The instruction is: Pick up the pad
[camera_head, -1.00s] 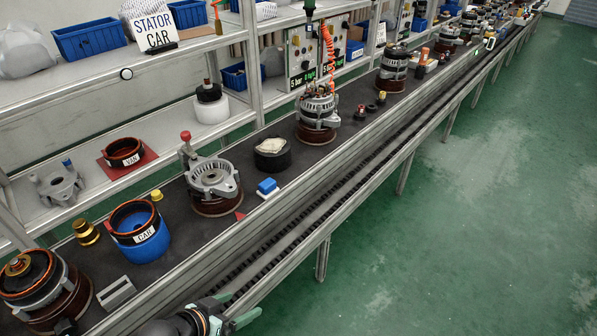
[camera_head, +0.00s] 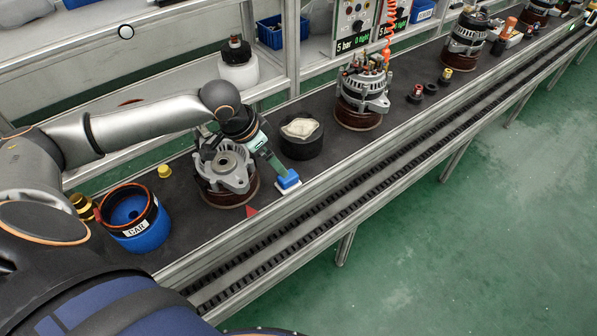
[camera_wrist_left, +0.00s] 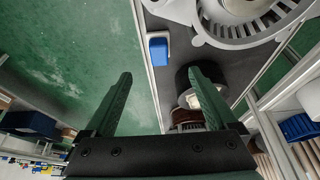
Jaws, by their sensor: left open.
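A small blue pad (camera_head: 288,179) sits on a white base (camera_head: 287,190) at the front edge of the dark bench. It also shows in the left wrist view (camera_wrist_left: 158,50), beyond the fingertips and roughly between their lines. My left gripper (camera_head: 276,168) comes in over the bench with its green fingers pointing down toward the pad. In the left wrist view the left gripper (camera_wrist_left: 162,84) has its fingers wide apart with nothing between them. Whether a finger touches the pad cannot be told from the head view. My right gripper is not in view.
An alternator housing (camera_head: 223,172) stands close left of the pad. A black round pot (camera_head: 301,146) with a cream cloth on top (camera_head: 300,128) stands just behind it. A taller alternator (camera_head: 362,92) stands farther right. A metal rail (camera_head: 330,180) runs along the bench front.

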